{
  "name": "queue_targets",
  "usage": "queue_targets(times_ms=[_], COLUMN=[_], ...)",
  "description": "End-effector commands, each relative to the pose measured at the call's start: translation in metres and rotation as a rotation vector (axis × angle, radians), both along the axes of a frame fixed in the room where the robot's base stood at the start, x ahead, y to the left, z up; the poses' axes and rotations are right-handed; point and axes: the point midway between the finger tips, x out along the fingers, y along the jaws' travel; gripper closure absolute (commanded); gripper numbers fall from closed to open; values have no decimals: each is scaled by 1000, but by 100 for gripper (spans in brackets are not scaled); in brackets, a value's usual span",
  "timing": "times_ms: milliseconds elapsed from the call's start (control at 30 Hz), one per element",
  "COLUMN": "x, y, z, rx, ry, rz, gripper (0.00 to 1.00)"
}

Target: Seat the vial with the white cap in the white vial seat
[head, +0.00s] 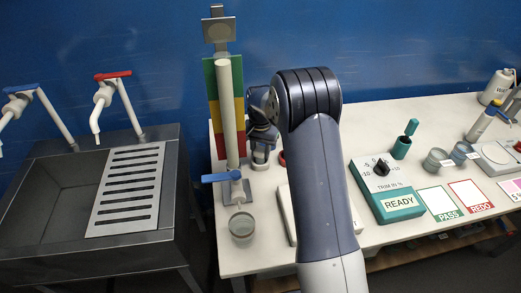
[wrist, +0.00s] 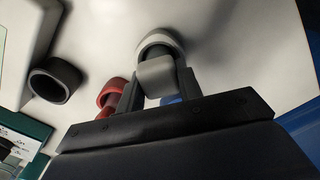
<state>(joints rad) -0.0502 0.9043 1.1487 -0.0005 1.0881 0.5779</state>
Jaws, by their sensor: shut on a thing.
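My gripper (wrist: 158,82) is shut on the vial with the white cap (wrist: 155,71); in the wrist view a pale grey-white cylinder shows between the two dark fingers. The white vial seat (wrist: 160,38), a pale ring, appears directly beyond the vial and is partly covered by it. In the head view my gripper (head: 262,138) is low over the bench, left of my arm, with a pale ring-shaped seat (head: 260,165) just below it. The vial's lower end is hidden, so I cannot tell whether it is inside the seat or above it.
A dark round cup (wrist: 55,80) stands to the left. In the head view, a column with a blue-handled tap (head: 221,176) stands close left of my gripper, and a teal READY box (head: 386,187) is right.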

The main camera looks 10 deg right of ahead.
Motion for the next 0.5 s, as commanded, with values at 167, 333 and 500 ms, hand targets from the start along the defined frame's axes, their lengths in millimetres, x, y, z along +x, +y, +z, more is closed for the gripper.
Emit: queue_targets(times_ms=[167, 333, 500], x=[0, 0, 0], y=[0, 0, 0], z=[0, -1, 0], rx=[0, 1, 0], ry=[1, 1, 1], rz=[0, 0, 0], gripper=[89, 89, 65])
